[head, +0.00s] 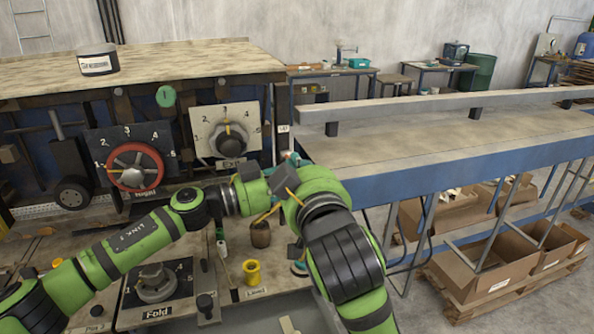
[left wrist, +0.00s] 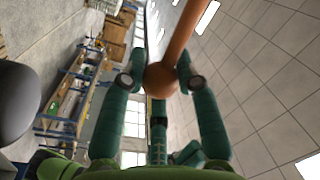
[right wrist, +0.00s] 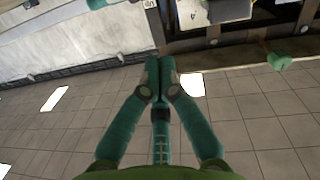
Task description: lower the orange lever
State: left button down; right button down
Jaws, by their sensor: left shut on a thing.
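The orange lever shows in the left wrist view as an orange-brown shaft (left wrist: 184,35) ending in a ball knob (left wrist: 160,79). My left gripper (left wrist: 159,82) has its teal fingers closed on the two sides of the knob. The shaft runs up and slightly right out of that picture. My right gripper (right wrist: 159,72) has its fingertips together with nothing between them. In the head view my two arms cross in front of the machine and cover much of the lever's area.
The machine carries a red wheel dial (head: 135,167), a grey upper dial (head: 230,140) and a Fold dial (head: 156,284). A yellow knob (head: 252,272) stands low in front. A long blue-sided bench (head: 445,140) extends right, with cardboard boxes (head: 485,268) below.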

pick_arm(q)
jog(key=shift+d+r, duration=0.1)
jog(key=shift+r, duration=0.05)
pick_arm(e)
jog(key=w+f, duration=0.4)
jog(key=w, duration=0.1)
jog(key=shift+w+a, duration=0.2)
